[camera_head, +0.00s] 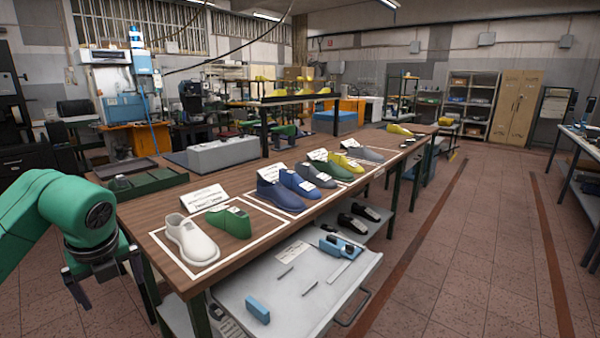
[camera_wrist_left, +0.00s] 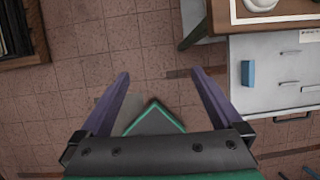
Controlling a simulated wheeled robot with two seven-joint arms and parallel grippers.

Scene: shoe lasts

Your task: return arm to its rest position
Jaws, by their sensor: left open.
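My left gripper (camera_head: 112,290) hangs at the lower left in the head view, off the left end of the wooden table (camera_head: 160,252). It is open and empty, and its spread fingers show over bare floor in the left wrist view (camera_wrist_left: 160,74). A white shoe last (camera_head: 192,241) and a green shoe last (camera_head: 230,221) lie in the nearest white-outlined area. A dark blue shoe last (camera_head: 278,190) and a blue shoe last (camera_head: 298,183) lie farther along, with several more behind. The white last also shows partly in the left wrist view (camera_wrist_left: 262,10), apart from the gripper. My right gripper is not seen.
An open drawer (camera_head: 262,288) under the table holds a blue block (camera_head: 258,310) and thin tools. A green tray (camera_head: 148,183) lies beyond my left arm. The tiled floor (camera_head: 450,240) to the right is clear.

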